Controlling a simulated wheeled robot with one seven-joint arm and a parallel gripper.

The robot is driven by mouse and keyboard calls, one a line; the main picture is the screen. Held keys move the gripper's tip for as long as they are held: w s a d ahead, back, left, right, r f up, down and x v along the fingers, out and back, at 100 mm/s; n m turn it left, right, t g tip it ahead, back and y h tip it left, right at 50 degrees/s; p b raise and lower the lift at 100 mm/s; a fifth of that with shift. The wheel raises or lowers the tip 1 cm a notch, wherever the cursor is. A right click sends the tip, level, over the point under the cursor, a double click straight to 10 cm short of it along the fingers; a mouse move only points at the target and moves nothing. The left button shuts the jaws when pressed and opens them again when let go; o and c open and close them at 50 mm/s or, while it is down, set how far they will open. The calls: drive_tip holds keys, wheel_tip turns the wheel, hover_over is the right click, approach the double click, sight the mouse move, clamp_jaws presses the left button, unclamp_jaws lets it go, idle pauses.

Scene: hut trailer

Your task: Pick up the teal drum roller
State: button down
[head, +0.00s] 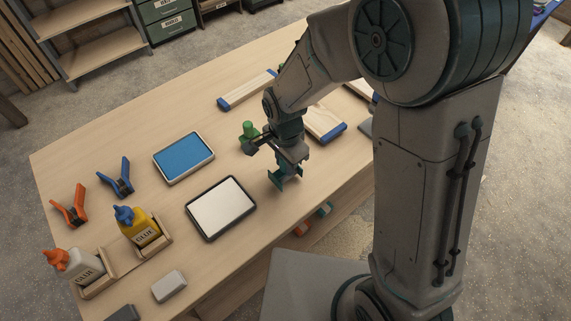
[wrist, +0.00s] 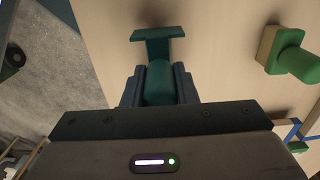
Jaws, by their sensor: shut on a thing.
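The teal drum roller (wrist: 158,84) is between my gripper's two dark fingers (wrist: 158,92) in the wrist view. Its wide flat teal end sticks out beyond the fingertips. In the head view the teal piece (head: 277,182) shows just below my gripper (head: 287,168), near the table's front edge. My gripper is shut on it and points down. The fingers hide part of its body. I cannot tell whether it touches the tabletop.
A green knobbed piece (head: 249,131) stands close behind my gripper. A white tray (head: 221,208) and blue tray (head: 184,158) lie to the left. Clamps and glue bottles (head: 139,226) stand farther left. Wooden blue-ended pieces (head: 247,90) lie behind. Bare wood separates these groups.

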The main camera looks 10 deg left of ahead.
drive_tip(key=r, duration=0.2)
drive_tip(key=r+b, duration=0.1)
drive_tip(key=shift+s+d+r, duration=0.15)
drive_tip(key=shift+s+d, duration=0.1)
drive_tip(key=shift+d, duration=0.1)
drive_tip(key=s+d+r+b, duration=0.1)
drive_tip(key=s+d+r, duration=0.5)
drive_tip(key=s+d, duration=0.1)
drive_tip(key=shift+d+r+b, duration=0.25)
drive_tip(key=shift+d+b, duration=0.05)
drive_tip(key=shift+d, duration=0.35)
drive_tip(key=c, duration=2)
unclamp_jaws()
